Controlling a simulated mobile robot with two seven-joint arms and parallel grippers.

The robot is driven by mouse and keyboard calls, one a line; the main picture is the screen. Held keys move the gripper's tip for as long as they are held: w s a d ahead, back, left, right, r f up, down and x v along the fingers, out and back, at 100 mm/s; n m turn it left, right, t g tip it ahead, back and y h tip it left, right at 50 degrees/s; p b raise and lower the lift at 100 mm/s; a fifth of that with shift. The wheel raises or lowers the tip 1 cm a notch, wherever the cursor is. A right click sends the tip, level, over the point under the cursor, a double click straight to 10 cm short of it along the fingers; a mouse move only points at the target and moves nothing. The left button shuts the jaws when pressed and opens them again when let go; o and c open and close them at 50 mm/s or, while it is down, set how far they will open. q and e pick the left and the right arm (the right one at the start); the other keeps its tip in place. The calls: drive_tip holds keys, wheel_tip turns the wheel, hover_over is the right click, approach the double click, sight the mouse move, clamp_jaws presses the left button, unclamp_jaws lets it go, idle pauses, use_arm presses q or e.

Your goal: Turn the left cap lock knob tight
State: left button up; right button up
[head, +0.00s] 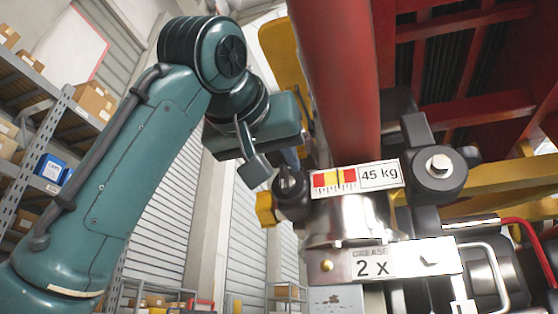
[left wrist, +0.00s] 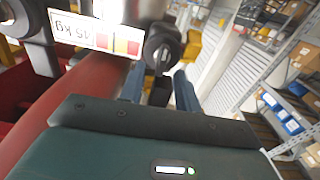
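The left cap lock knob (head: 290,184) is a dark, rounded part at the left of the silver collar, below the red column. It also shows in the left wrist view (left wrist: 162,48) as a dark round part with a lighter slotted face. My left gripper (head: 291,158) is just above and beside it, its blue fingers partly hidden behind the gripper body. In the left wrist view, the two blue fingers (left wrist: 158,78) stand apart and point toward the knob, with a dark part between them. I cannot tell whether they touch the knob. My right gripper is not in view.
A white 45 kg scale label (head: 357,178) sits beside the knob, above the silver collar (head: 350,218). A yellow part (head: 265,208) sticks out just left of the knob. A black clamp with a bolt (head: 438,166) is at the right. Shelves with boxes (head: 95,100) stand at the left.

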sight(282, 176)
use_arm(q)
drive_tip(key=x, duration=0.3)
drive_tip(key=shift+w+f, duration=0.2)
drive_tip(key=shift+w, duration=0.15)
drive_tip(key=shift+s, duration=0.15)
drive_tip(key=shift+c, duration=0.4)
drive_tip(key=shift+c, duration=0.7)
drive_tip(key=c, duration=0.5)
